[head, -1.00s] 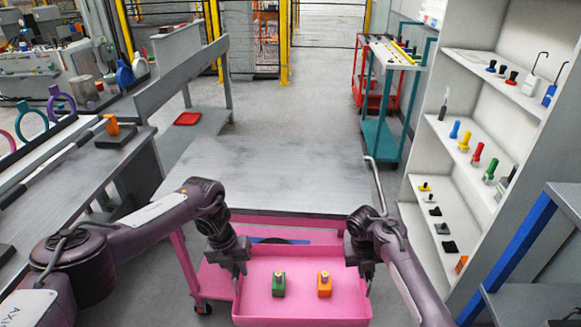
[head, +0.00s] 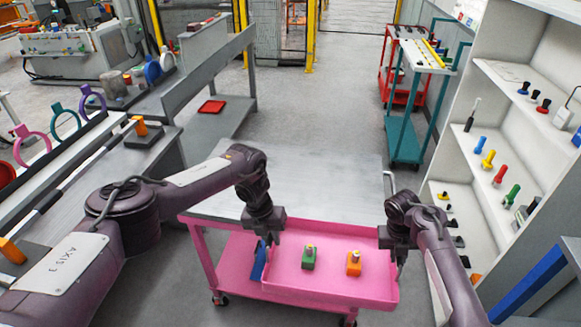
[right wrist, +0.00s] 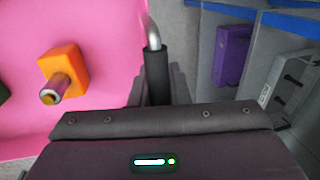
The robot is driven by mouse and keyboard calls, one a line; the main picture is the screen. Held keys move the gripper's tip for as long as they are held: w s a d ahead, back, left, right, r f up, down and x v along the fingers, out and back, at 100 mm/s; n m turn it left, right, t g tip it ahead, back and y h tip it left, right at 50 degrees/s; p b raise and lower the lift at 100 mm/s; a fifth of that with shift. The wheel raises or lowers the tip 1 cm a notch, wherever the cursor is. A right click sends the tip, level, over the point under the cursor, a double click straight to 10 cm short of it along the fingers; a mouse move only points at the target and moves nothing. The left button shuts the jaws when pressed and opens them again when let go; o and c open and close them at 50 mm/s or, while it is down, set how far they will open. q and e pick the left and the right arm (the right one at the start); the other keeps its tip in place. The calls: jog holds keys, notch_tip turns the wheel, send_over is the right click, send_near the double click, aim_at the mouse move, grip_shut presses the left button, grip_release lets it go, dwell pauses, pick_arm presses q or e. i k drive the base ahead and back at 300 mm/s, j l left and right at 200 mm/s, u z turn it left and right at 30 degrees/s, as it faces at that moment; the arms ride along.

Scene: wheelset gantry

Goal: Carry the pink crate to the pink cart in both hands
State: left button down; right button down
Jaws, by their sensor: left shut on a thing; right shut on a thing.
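The pink crate (head: 330,292) is held between my two grippers, and it also shows in the right wrist view (right wrist: 100,20). It holds a green piece (head: 309,258) and an orange piece (head: 354,264), both standing on its floor. My left gripper (head: 268,240) is shut on the crate's left side. My right gripper (head: 399,262) is shut on its right side; its fingertips are hard to see. The pink cart (head: 205,258), with a grey top (head: 325,175), is just beyond the crate. The crate hides part of the cart's near side.
The cart's grey top looks clear. A grey workbench (head: 165,150) with coloured rings stands on the left. White shelves (head: 462,150) with small tools stand close on the right. A teal cart (head: 405,140) and a red tray (head: 211,106) are farther back.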

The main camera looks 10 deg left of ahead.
aim_at(333, 189)
jog(key=i, duration=1.25)
